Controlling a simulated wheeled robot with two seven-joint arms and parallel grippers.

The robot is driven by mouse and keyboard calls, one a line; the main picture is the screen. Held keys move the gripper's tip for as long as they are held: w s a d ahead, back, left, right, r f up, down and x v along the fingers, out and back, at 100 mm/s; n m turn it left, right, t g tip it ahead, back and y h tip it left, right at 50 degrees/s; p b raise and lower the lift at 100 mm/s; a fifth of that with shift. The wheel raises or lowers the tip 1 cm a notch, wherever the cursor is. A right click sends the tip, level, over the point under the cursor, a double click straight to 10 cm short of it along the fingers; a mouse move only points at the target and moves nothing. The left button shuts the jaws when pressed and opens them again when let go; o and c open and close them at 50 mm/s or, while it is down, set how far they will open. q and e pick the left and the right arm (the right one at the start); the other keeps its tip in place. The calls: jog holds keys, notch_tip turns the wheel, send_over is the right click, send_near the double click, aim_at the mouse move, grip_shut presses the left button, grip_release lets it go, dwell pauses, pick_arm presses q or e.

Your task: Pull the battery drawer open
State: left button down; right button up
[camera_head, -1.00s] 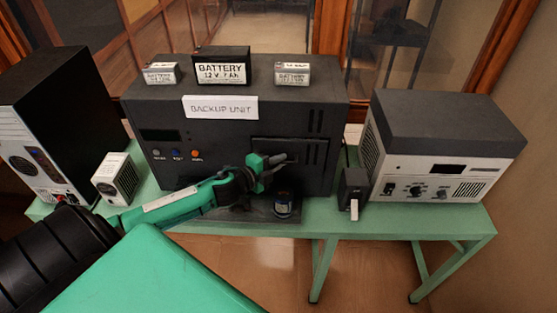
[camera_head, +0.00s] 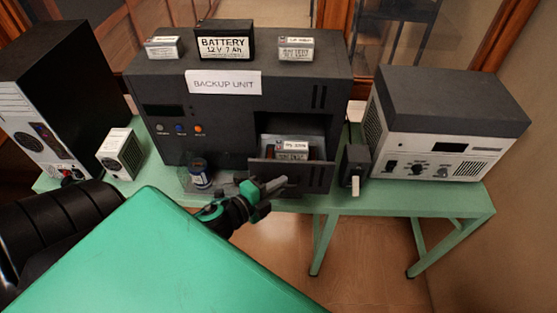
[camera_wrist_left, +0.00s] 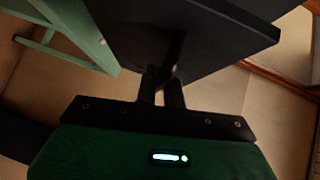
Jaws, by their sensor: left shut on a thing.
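The backup unit (camera_head: 215,112) is a dark box with a paper label, standing on the green table. Its battery drawer (camera_head: 312,176) is pulled out at the lower right, with a labelled grey battery (camera_head: 290,148) visible inside. My left gripper (camera_head: 276,184) is at the drawer's front and shut on its handle. In the left wrist view, the fingers (camera_wrist_left: 170,88) meet at the dark drawer front (camera_wrist_left: 190,35); the handle itself is hard to make out. My right gripper is not in view.
Three batteries stand on the unit, the largest (camera_head: 222,44) in the middle. A small black box (camera_head: 355,168) and a grey-white device (camera_head: 440,130) stand to the right. The floor before the table is free.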

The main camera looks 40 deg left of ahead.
pick_arm(q)
jog(key=shift+s+d, duration=0.15)
jog(key=shift+s, duration=0.05)
jog(key=c, duration=1.8)
grip_release()
jog(key=b+v, duration=0.5)
jog(key=v, duration=0.8)
jog(key=shift+s, duration=0.35)
jog(key=shift+r, duration=0.1)
